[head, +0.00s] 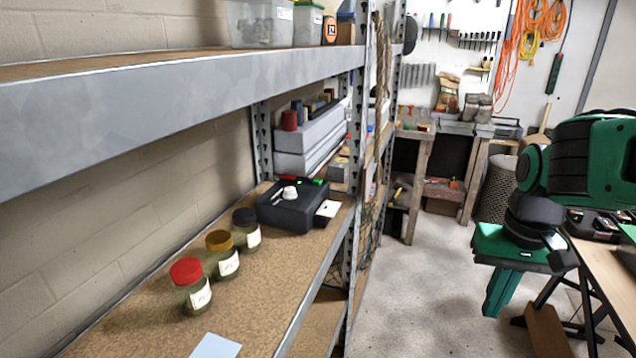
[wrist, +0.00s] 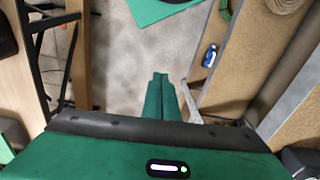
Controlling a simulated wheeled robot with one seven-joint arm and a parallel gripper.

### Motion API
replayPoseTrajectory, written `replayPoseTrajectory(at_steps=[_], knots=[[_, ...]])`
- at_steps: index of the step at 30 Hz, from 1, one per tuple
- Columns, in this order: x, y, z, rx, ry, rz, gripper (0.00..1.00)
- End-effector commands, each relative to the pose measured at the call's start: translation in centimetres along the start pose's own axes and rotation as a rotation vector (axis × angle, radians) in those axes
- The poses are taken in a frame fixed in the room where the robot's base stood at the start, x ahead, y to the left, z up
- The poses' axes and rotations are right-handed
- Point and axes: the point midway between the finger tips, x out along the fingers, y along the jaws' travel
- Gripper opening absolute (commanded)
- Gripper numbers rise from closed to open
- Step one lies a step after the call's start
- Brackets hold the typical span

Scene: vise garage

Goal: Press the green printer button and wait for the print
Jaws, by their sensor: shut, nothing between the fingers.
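A black box-shaped device (head: 292,212), which looks like the printer, sits on the middle shelf. A white slip (head: 327,209) shows at its right front. A small white object (head: 289,193) is on its top. A small green spot (head: 318,182) shows at its back right edge; I cannot tell whether it is the button. My gripper (head: 496,312) hangs low over the floor at the right, well apart from the shelf and pointing down. In the wrist view its green fingers (wrist: 160,76) are shut together and empty.
Jars with red (head: 186,271), yellow (head: 219,240) and black (head: 245,216) lids stand left of the device. A pale blue card (head: 215,346) lies in front. An upper shelf (head: 180,95) overhangs, and a metal post (head: 357,200) stands right. Open floor (head: 400,300) separates shelf and workbench (head: 600,262).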

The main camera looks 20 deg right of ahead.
Motion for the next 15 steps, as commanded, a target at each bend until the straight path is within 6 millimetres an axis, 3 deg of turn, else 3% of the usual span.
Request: replayPoseTrajectory(at_steps=[8, 15], knots=[[-3.5, -6.8, -9.7, -0.062, 0.150, -0.054, 0.00], [-6.7, -14.7, -18.0, -0.123, 0.278, -0.157, 0.00]])
